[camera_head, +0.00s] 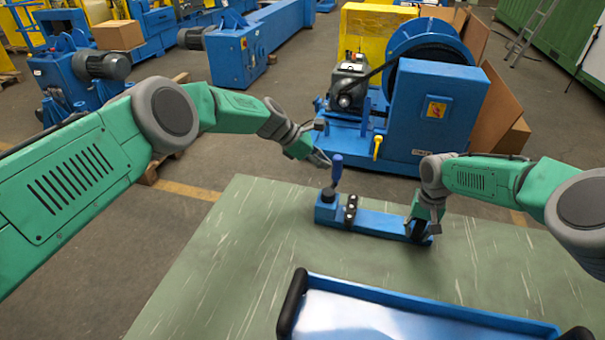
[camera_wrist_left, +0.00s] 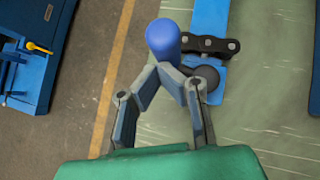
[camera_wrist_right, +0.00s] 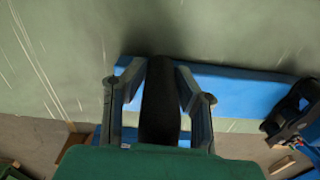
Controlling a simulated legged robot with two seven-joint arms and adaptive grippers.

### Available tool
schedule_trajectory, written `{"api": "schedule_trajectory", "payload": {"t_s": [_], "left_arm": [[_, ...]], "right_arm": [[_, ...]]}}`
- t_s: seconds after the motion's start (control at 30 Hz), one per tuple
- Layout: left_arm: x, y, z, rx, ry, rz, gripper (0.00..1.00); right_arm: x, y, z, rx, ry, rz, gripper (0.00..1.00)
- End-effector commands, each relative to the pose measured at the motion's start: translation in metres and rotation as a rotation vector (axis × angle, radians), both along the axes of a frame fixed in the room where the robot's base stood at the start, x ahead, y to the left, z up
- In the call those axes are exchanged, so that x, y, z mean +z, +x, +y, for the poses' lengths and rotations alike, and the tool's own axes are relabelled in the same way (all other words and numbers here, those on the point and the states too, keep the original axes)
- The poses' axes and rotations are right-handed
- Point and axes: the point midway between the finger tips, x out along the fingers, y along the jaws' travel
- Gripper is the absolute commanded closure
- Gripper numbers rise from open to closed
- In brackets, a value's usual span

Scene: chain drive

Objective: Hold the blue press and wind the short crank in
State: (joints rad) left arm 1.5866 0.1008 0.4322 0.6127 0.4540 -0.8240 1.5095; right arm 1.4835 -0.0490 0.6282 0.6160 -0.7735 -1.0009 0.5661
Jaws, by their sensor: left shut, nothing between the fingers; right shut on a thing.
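The blue press (camera_head: 378,221) is a long bar on the green table, with a raised block at its left end. A short crank with an upright blue handle (camera_head: 337,168) stands on that block; the handle's rounded top (camera_wrist_left: 163,38) shows in the left wrist view. A short dark chain piece (camera_head: 351,209) lies across the bar. My left gripper (camera_head: 322,158) is shut and empty, its tips close beside the handle; touching cannot be told. My right gripper (camera_head: 420,228) is shut on a black upright part (camera_wrist_right: 160,100) at the bar's right end, and partly hides it.
A blue tray (camera_head: 430,318) with black handles is at the table's front edge. Green tabletop (camera_head: 240,250) left of the press is clear. Beyond the table stands a large blue machine (camera_head: 435,110) with a wheel and motor.

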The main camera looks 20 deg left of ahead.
Motion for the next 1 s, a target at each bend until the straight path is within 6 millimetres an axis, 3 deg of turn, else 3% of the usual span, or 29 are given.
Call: {"api": "schedule_trajectory", "payload": {"t_s": [0.4,1.0], "left_arm": [[0.001,0.004,-0.024,-0.002,-0.003,0.000,1.00],[0.001,0.004,-0.032,-0.001,-0.003,0.000,1.00]], "right_arm": [[-0.001,-0.001,0.002,0.003,0.002,0.002,1.00],[-0.001,-0.001,0.002,0.004,0.002,0.003,1.00]]}}
